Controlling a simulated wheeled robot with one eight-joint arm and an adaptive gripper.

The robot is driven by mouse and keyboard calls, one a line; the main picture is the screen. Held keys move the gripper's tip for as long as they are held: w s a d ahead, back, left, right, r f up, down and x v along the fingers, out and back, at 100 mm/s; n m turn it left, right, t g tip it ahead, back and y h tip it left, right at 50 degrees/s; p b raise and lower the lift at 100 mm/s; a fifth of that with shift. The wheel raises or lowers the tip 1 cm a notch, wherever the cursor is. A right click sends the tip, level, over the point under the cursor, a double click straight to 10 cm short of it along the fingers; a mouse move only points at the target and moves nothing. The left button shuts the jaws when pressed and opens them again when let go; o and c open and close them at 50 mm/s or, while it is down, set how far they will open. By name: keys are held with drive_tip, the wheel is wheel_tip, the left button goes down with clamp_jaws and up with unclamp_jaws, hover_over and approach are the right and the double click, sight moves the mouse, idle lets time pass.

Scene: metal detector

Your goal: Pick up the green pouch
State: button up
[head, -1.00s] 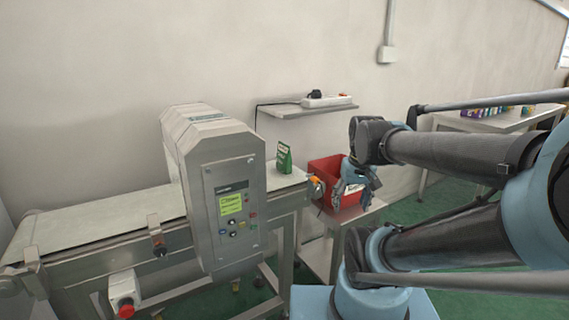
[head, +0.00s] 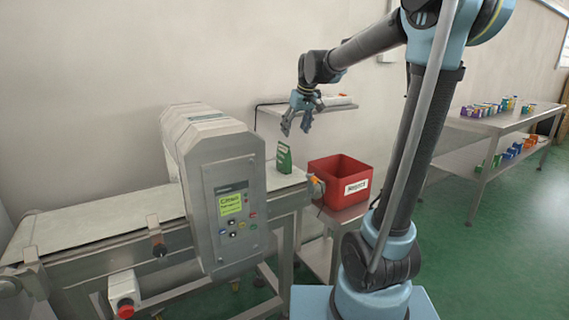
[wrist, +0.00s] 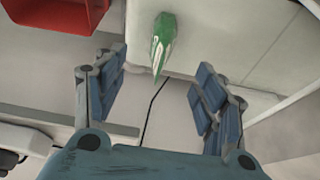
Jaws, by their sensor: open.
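The green pouch (head: 284,158) stands upright on the conveyor belt (head: 110,219), just right of the metal detector housing (head: 208,180). My gripper (head: 296,131) is open and empty, above and slightly to the right of the pouch, with its fingers pointing down. In the wrist view the pouch (wrist: 163,46) shows ahead of the gap between the open fingers (wrist: 160,98), near the top of the picture. The fingers are apart from it.
A red bin (head: 341,180) with a white label stands on a low stand at the belt's right end. A wall shelf (head: 283,110) with a power strip (head: 336,100) is behind my gripper. A table (head: 505,123) with several small boxes stands at the right.

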sight(287, 146)
drive_tip(key=x, duration=0.7)
drive_tip(key=w+a+x, duration=0.1)
drive_tip(key=x, duration=0.3)
drive_tip(key=shift+w+a+r, duration=0.1)
drive_tip(key=shift+r, duration=0.15)
drive_tip(key=shift+x, duration=3.3)
drive_tip(key=c, duration=1.4)
